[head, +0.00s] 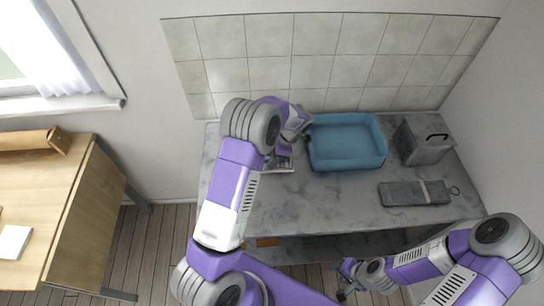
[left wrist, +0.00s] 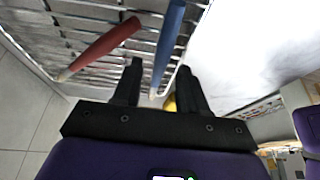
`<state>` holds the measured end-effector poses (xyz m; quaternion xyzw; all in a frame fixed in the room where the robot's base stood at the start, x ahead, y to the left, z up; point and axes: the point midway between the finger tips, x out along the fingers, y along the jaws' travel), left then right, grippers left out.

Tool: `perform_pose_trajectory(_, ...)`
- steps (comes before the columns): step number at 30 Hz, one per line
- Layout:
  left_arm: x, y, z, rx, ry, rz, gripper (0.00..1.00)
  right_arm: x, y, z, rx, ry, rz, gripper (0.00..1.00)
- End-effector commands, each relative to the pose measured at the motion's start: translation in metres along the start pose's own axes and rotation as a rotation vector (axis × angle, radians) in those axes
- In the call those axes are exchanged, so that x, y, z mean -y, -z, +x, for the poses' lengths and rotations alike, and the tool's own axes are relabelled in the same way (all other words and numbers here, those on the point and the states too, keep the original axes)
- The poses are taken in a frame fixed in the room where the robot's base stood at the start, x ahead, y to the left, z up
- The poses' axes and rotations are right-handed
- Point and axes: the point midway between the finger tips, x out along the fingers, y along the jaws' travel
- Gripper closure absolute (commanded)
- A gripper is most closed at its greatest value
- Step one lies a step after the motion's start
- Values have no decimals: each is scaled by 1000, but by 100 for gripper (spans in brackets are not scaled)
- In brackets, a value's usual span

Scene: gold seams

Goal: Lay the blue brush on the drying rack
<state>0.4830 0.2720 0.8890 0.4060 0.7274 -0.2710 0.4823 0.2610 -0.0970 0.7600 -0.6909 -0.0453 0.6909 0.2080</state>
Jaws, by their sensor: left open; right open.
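In the left wrist view, the blue brush (left wrist: 170,38) shows as a long blue handle over the right-hand part of the wire drying rack (left wrist: 60,22). It appears to lie on the wires, but I cannot tell for sure that it touches them. My left gripper (left wrist: 160,74) is open, with its fingers on either side of the handle's line. In the head view, a bit of the rack (head: 284,168) shows beside my left arm, which hides most of it and the brush. My right gripper (head: 345,281) is open and empty, low in front of the counter.
A red-handled brush (left wrist: 102,48) lies on the rack left of the blue one. A yellow item (left wrist: 170,103) shows behind my fingers.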

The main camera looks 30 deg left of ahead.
Motion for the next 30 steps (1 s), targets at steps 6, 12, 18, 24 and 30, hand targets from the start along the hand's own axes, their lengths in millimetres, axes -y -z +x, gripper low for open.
perform_pose_trajectory(6,-1,-1,-48,6,-8,-1,58,1,0,-3,0,0,0,57)
perform_pose_trajectory(12,-1,0,-89,4,-7,-1,58,2,0,-6,0,0,0,57)
perform_pose_trajectory(18,-1,0,-113,4,-5,0,58,3,0,-8,0,0,0,57)
perform_pose_trajectory(24,0,0,-117,2,-3,0,58,3,0,-8,1,0,0,57)
perform_pose_trajectory(30,0,0,-117,2,-3,0,58,3,0,-8,0,0,0,57)
